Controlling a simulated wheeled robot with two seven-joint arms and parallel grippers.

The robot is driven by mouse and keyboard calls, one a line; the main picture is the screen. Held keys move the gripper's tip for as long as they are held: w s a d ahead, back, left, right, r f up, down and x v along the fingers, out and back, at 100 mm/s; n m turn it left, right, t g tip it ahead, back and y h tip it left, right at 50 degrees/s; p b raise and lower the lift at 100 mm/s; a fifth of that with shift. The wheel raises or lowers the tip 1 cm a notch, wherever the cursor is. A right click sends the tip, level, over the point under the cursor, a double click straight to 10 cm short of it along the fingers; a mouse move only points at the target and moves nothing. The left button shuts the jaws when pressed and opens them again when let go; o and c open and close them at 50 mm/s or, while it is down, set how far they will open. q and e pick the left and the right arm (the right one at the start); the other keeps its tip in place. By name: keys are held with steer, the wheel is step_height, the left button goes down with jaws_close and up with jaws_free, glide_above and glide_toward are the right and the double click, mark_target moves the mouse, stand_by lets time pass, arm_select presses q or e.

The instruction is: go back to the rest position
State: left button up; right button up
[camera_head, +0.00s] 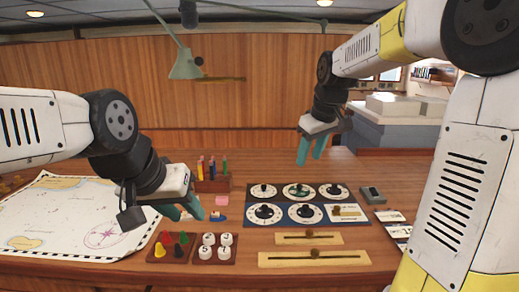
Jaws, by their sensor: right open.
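My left gripper (187,212) comes in from the left and hangs low over the desk, near the map and the small piece trays. Its teal fingers are apart, with nothing seen between them. My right gripper (310,158) hangs above the back of the desk, over the dial panel's far side. Its teal fingers point down, apart and empty. My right arm fills much of the right side of the view.
The wooden desk (400,268) holds a map (60,215), a dial panel (285,212), a pen holder (213,184), a tray of coloured pieces (172,257), a tray of white numbered pieces (225,260) and two brass slider bars (285,239). A green lamp (186,66) hangs behind.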

steer(key=s+f+m+t, duration=0.2)
steer(key=s+m, duration=0.4)
steer(key=s, duration=1.7)
steer(key=shift+f+y, duration=0.3)
steer(key=shift+y, duration=0.1)
